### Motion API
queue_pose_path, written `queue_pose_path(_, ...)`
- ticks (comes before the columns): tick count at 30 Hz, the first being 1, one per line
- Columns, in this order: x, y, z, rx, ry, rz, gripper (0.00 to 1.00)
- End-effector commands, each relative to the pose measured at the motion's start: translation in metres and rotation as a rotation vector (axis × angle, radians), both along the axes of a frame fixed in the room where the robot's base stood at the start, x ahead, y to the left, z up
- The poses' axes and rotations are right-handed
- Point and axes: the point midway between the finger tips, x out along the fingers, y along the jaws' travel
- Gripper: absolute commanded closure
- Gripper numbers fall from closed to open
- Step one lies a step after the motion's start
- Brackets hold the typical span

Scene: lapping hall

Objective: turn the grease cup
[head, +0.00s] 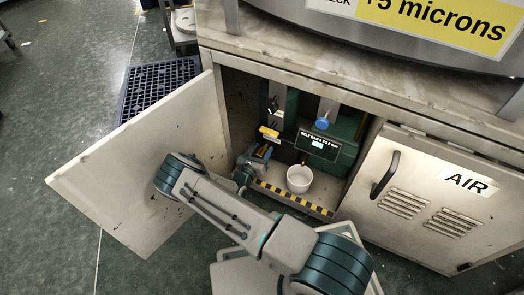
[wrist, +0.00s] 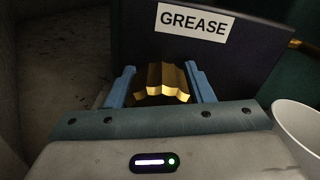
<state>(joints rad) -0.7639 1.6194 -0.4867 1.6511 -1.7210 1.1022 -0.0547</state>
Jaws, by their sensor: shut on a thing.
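The grease cup (wrist: 166,80) is a brass-coloured, ridged piece in the wrist view, below a white GREASE label (wrist: 191,18) on a dark panel. My gripper (wrist: 160,76) has one blue finger on each side of the cup and is shut on it. In the head view my gripper (head: 262,153) reaches into the left part of the open cabinet (head: 228,100). The cup cannot be made out there.
A white bowl (head: 299,180) stands right of my gripper, behind a striped sill (head: 295,198). A blue knob (head: 322,124) and a small display (head: 318,144) are above it. The open door (head: 135,165) is left, the shut AIR door (head: 430,195) right.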

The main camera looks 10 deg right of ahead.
Motion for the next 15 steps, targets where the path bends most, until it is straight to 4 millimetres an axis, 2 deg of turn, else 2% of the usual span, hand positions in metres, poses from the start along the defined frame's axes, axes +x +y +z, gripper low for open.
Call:
queue_pose_path(8,-0.0012,-0.0006,0.0018,0.097,-0.082,0.0,0.75)
queue_pose_path(15,-0.0017,-0.001,0.0021,0.248,-0.21,0.0,0.75)
